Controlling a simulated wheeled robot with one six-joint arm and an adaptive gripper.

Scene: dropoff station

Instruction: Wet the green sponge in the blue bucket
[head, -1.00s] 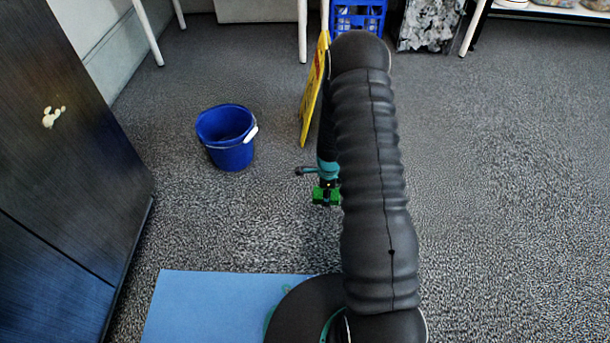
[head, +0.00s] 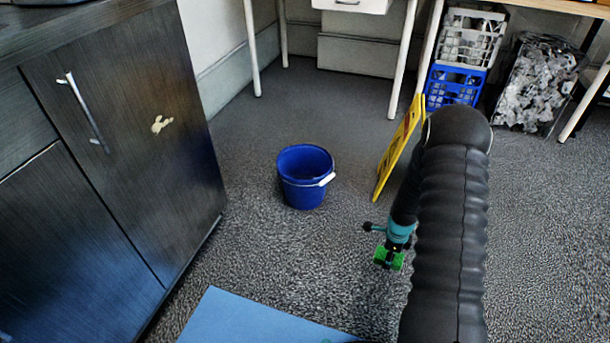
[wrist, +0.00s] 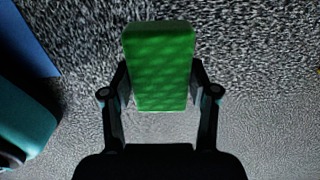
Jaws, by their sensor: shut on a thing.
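The green sponge (head: 389,258) is held in my gripper (head: 388,255), above the carpet. In the wrist view the sponge (wrist: 160,62) sits between the two fingers of my gripper (wrist: 160,95), which is shut on it. The blue bucket (head: 304,188) stands upright on the carpet to the left of and beyond the sponge, apart from it. Its handle with a white grip hangs at its right side. The inside looks dark blue, and I cannot tell how much water it holds.
A yellow floor sign (head: 399,148) stands right of the bucket, close to my arm. A dark cabinet (head: 130,150) is at the left. Behind are a blue crate (head: 454,87), a grey crate (head: 468,38) and a white table leg (head: 403,60). Carpet around the bucket is clear.

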